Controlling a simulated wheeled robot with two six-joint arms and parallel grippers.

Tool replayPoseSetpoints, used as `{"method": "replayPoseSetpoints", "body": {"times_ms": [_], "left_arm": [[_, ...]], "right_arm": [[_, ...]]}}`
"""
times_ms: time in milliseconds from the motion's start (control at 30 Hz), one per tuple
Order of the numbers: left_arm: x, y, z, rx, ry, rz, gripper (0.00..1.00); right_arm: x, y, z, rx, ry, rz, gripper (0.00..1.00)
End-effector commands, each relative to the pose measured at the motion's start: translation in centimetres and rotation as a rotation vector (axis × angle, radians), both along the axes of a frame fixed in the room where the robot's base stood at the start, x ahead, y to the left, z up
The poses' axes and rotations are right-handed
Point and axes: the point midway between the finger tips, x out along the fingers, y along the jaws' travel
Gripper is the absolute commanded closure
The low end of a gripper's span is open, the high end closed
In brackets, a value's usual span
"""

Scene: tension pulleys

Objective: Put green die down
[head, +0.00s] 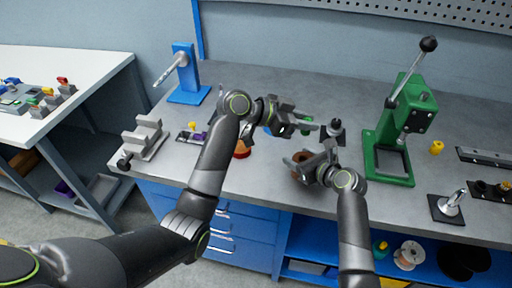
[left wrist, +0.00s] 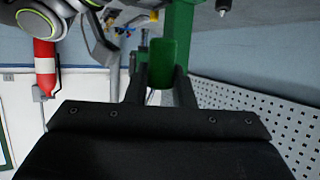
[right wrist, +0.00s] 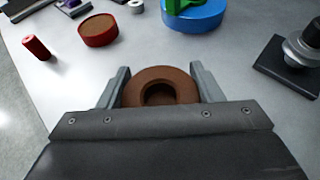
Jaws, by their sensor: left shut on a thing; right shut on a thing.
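My left gripper (head: 308,126) is shut on the green die (left wrist: 162,62), which shows between its fingers in the left wrist view. In the head view only a small green part (head: 307,118) shows at its fingertips. In the right wrist view, a green piece (right wrist: 182,5) is over a blue round block (right wrist: 205,17); whether they touch is unclear. My right gripper (right wrist: 160,84) is shut on a brown ring-shaped pulley (right wrist: 158,75), lower and nearer the table's front in the head view.
A green lever press (head: 398,125) stands to the right. A dark base with a metal post (right wrist: 288,65) is near my grippers. A red round block with a brown top (right wrist: 98,30) and a dark red cylinder (right wrist: 37,47) lie left. A blue stand (head: 186,75) is at the back left.

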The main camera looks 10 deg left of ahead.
Motion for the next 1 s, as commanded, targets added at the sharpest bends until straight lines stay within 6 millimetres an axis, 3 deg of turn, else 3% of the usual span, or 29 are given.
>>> {"method": "replayPoseSetpoints", "body": {"times_ms": [300,500,667,1000], "left_arm": [[-2.5,9.8,-4.5,0.002,0.012,0.303,1.00],[-5.0,14.3,-5.8,0.001,0.000,0.440,1.00],[-6.0,15.7,-6.4,-0.003,-0.006,0.484,1.00],[-6.2,15.8,-11.8,-0.006,-0.005,0.492,1.00]], "right_arm": [[0.0,0.0,-0.1,-0.001,0.001,0.000,0.69],[0.0,0.0,-0.1,-0.001,0.002,0.000,0.69],[0.0,0.0,-0.1,-0.001,0.001,0.000,0.69],[0.0,0.0,-0.1,-0.001,0.001,0.000,0.69]]}}
